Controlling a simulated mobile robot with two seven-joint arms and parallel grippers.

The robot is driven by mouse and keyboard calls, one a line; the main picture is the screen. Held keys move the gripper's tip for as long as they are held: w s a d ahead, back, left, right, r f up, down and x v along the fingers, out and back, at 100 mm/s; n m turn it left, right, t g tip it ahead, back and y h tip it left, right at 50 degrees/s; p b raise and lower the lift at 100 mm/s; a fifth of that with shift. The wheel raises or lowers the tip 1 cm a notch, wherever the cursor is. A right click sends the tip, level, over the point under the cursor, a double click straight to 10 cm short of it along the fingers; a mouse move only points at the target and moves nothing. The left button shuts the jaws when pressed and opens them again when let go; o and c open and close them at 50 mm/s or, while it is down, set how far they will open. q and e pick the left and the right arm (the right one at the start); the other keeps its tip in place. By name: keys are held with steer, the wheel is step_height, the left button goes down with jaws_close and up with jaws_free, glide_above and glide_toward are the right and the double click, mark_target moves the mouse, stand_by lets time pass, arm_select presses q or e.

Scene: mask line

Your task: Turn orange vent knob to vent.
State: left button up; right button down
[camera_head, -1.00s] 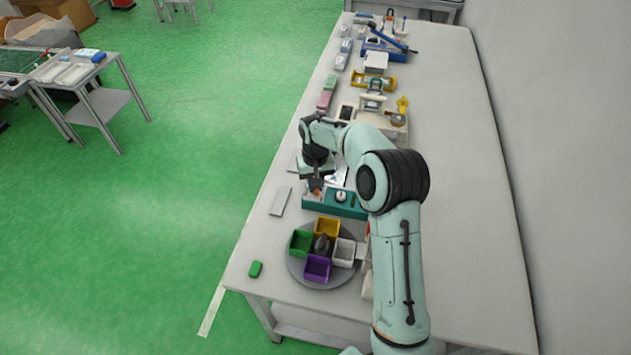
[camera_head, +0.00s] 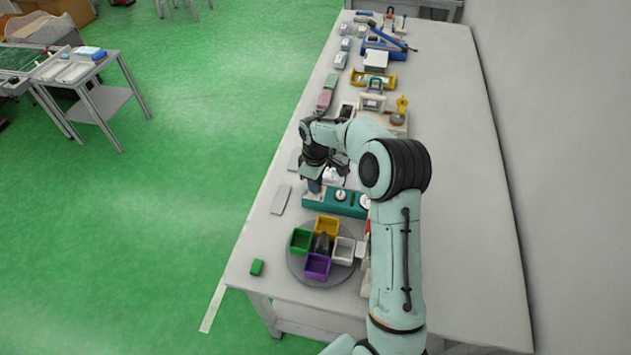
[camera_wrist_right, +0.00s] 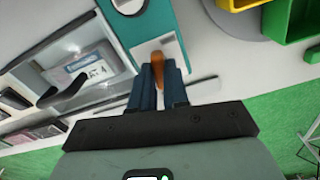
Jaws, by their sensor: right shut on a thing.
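The teal box (camera_head: 347,208) with white dials stands on the long table, just beyond the turntable of bins. My right gripper (camera_head: 314,187) points down at the left end of this box. In the head view, the knob is hidden by the gripper. The knob's markings cannot be read. My left gripper does not show.
A grey turntable (camera_head: 297,268) carries green, yellow, white and purple bins close to the teal box. A flat grey plate (camera_head: 281,199) lies left of the gripper. A small green block (camera_head: 257,267) lies near the table's front corner. The table's right side is clear.

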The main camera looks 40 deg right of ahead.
steer(key=shift+n, duration=1.1)
steer(key=c, duration=1.1)
jaws_free()
step_height(320, 180, up, 14)
steer(key=shift+f, duration=0.25)
steer(key=shift+f, duration=0.1)
